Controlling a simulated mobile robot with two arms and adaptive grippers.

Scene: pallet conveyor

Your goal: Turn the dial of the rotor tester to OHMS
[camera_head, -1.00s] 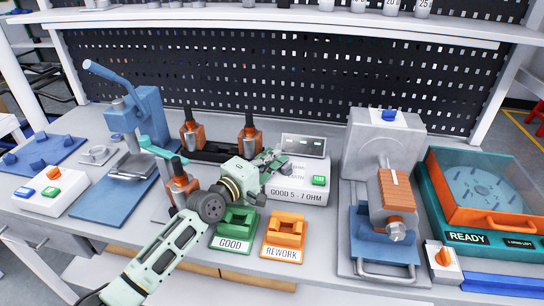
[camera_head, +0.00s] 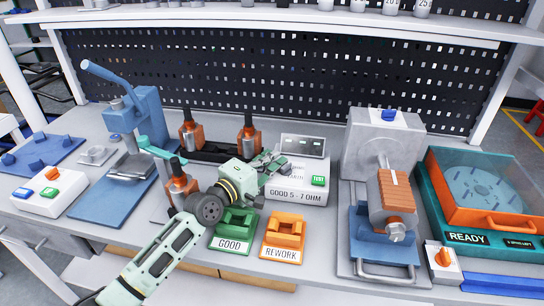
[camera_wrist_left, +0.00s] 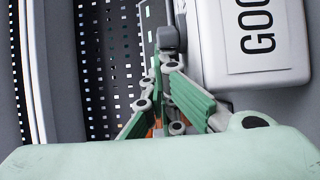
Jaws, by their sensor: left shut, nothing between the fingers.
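The rotor tester (camera_head: 301,169) is a white box on the bench with a dark display (camera_head: 303,146), a green TEST button (camera_head: 318,181) and a front label reading GOOD 5 - 7 OHM. My left gripper (camera_head: 275,163) is at the left side of its top panel, shut and empty. In the left wrist view its green fingers (camera_wrist_left: 163,88) are close together beside the white box. A grey knob (camera_wrist_left: 167,38), apparently the dial, shows just beyond the fingertips. The dial's setting cannot be read, and the gripper covers that part in the head view. My right gripper is not in view.
A green GOOD stand (camera_head: 235,229) and an orange REWORK stand (camera_head: 284,238) are in front of the tester. Orange-and-black rotor holders (camera_head: 248,138) stand behind my left arm. A grey machine (camera_head: 385,150) stands right of the tester. A blue press (camera_head: 150,115) is at left.

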